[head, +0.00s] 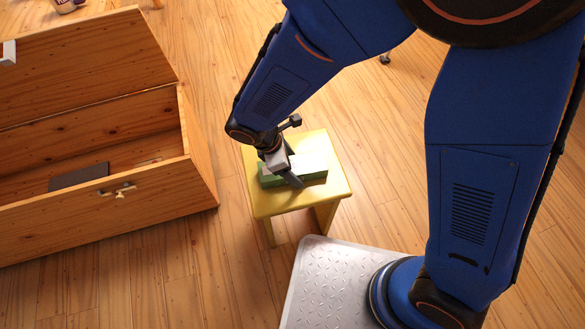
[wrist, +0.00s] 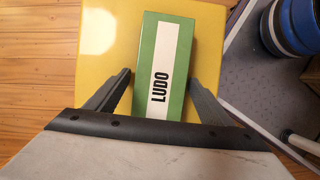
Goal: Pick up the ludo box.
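The ludo box (wrist: 165,60) is green with a white panel reading LUDO. It lies flat on a small yellow stool (head: 268,203); in the head view the box (head: 312,176) is partly covered by my gripper. My gripper (wrist: 160,86) is open, with one finger on each side of the near end of the box. In the wrist view a gap shows at the left finger, and the right finger is close to the box's edge. Whether either finger touches it I cannot tell. In the head view the gripper (head: 284,177) is over the stool top.
An open wooden chest (head: 100,214) stands left of the stool, with a dark flat thing (head: 79,177) inside. My grey base plate is just in front of the stool. Wooden floor (head: 215,75) is clear behind the stool.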

